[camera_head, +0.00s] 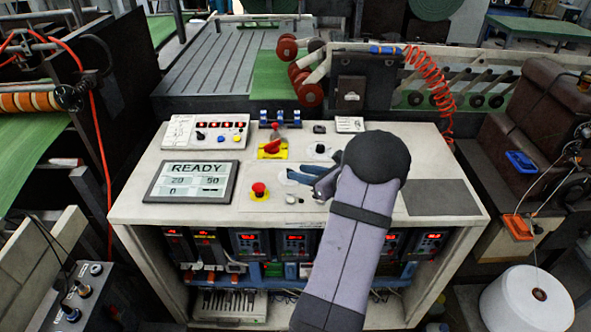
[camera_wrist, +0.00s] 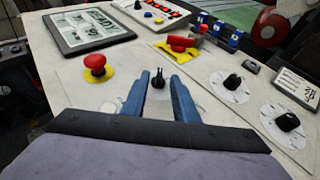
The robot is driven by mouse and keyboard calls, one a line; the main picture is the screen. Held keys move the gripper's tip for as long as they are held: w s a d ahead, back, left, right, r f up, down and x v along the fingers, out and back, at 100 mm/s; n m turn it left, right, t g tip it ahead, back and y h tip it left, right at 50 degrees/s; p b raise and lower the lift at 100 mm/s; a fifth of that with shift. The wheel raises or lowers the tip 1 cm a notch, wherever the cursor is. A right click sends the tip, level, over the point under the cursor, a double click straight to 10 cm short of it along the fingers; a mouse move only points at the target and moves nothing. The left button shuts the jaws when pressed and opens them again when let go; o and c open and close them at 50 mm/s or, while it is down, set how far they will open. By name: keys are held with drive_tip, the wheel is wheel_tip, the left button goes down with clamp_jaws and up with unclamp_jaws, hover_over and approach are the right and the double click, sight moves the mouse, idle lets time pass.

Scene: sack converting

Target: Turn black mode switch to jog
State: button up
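Several black knobs are on the white console top, and I cannot tell from their markings which is the mode switch. One black knob (camera_wrist: 158,80) stands upright between the two blue fingers of my gripper (camera_wrist: 158,88) in the wrist view. The fingers are open, with a visible gap on each side of the knob. A second black knob (camera_wrist: 232,82) on a white disc is to the right, and it also shows in the head view (camera_head: 320,149). A third (camera_wrist: 288,121) is farther right. In the head view my gripper (camera_head: 303,180) is low over the console and hides the first knob.
A red mushroom button (camera_wrist: 97,65) on yellow is left of the fingers. A red handle (camera_wrist: 180,42) on a yellow plate is beyond them. The READY screen (camera_head: 193,181) and a button panel (camera_head: 206,131) are on the console's left. A label plate (camera_head: 349,124) stands behind.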

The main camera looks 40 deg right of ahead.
drive_tip(key=shift+p+x, duration=0.4)
drive_tip(key=shift+x, duration=1.25)
drive_tip(key=shift+s, duration=0.1)
clamp_jaws()
